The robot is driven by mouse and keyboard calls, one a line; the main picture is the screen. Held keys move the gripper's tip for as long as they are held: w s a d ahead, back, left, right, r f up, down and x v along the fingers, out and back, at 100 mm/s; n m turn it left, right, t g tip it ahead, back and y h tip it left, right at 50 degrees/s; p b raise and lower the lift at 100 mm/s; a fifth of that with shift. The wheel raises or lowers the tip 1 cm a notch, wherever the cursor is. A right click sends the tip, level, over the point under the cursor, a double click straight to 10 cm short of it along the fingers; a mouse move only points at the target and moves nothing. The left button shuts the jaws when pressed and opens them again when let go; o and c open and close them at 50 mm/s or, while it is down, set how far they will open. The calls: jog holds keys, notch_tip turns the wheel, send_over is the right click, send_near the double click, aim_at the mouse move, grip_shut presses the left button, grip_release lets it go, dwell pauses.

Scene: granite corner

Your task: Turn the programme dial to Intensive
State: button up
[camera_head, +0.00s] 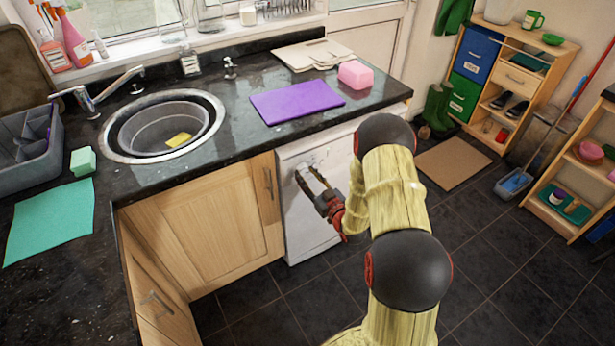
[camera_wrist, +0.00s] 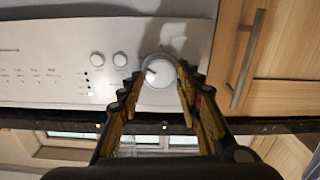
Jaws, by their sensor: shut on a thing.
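The programme dial (camera_wrist: 158,71) is a round white knob with a dark pointer mark, on the white control panel of the dishwasher (camera_head: 301,215). In the wrist view the panel appears upside down. My gripper (camera_wrist: 158,74) is shut on the dial, with one finger on each side of it. In the head view my gripper (camera_head: 305,173) reaches the top of the dishwasher front, and the dial is too small to read there. The programme labels are too blurred to read.
Two small round buttons (camera_wrist: 108,59) sit beside the dial. A wooden cupboard door (camera_wrist: 283,55) with a metal handle (camera_wrist: 247,60) adjoins the panel. The dark worktop (camera_head: 240,120) overhangs the dishwasher. Dark floor tiles (camera_head: 290,300) are clear in front.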

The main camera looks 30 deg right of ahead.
jog(key=c, duration=0.4)
jog(key=shift+o, duration=0.2)
jog(key=shift+m, duration=0.3)
jog(key=m+p, duration=0.1)
jog(key=m, duration=0.4)
jog(key=shift+p, duration=0.35)
jog(key=m+p, duration=0.1)
jog(key=m, duration=0.4)
jog(key=shift+d+m+p, duration=0.15)
jog(key=shift+m+p, duration=0.2)
jog(key=shift+m, duration=0.05)
jog(key=m+p, duration=0.2)
jog(key=m, duration=0.4)
jog(key=shift+f, duration=0.1)
jog(key=m+p, duration=0.2)
jog(key=m, duration=0.4)
jog(key=shift+f, duration=0.15)
jog(key=shift+m, duration=0.5)
jog(key=o, duration=1.1)
